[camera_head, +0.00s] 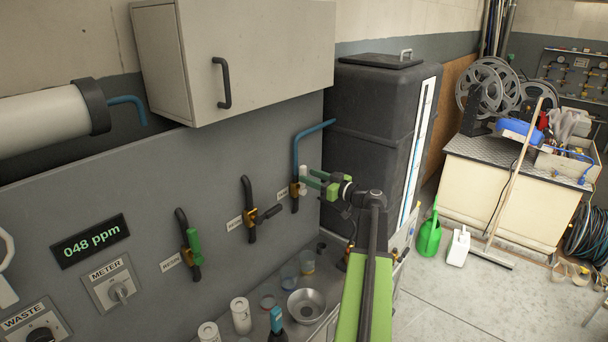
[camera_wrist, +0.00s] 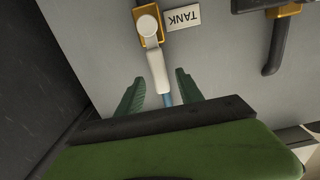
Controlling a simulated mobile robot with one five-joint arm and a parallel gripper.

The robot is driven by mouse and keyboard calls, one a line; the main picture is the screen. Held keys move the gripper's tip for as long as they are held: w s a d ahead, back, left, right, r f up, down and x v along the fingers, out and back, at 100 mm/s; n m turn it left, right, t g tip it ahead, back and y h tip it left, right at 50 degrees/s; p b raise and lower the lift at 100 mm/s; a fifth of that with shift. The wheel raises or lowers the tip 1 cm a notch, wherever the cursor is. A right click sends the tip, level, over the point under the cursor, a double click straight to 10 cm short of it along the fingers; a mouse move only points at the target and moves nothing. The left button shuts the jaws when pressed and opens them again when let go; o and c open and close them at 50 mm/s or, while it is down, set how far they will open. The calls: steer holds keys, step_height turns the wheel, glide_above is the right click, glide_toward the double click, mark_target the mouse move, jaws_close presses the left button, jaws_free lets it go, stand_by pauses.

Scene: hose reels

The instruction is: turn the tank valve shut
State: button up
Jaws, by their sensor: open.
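The tank valve (camera_wrist: 151,27) is a brass body with a white lever handle (camera_wrist: 157,68), beside an upside-down TANK label (camera_wrist: 183,17) in the wrist view. The handle lies roughly along its blue pipe (camera_wrist: 167,99). In the head view the tank valve (camera_head: 295,188) is on the wall panel, its blue pipe (camera_head: 296,150) rising and bending right to the dark tank. My gripper (camera_head: 311,178) is at the valve from the right. In the wrist view my gripper (camera_wrist: 160,79) is open, its green fingers either side of the handle's free end, with visible gaps.
Two more valves sit left on the panel: one with a black handle (camera_head: 269,213), one with a green handle (camera_head: 194,243). A dark tank (camera_head: 370,130) stands close right. A wall cabinet (camera_head: 240,55) hangs above. A metal bowl (camera_head: 306,305), jars and cups stand below.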

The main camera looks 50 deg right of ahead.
mark_target(305, 174)
steer(key=shift+w+a, duration=0.15)
steer(key=shift+w, duration=1.8)
steer(key=shift+c, duration=0.3)
jaws_close()
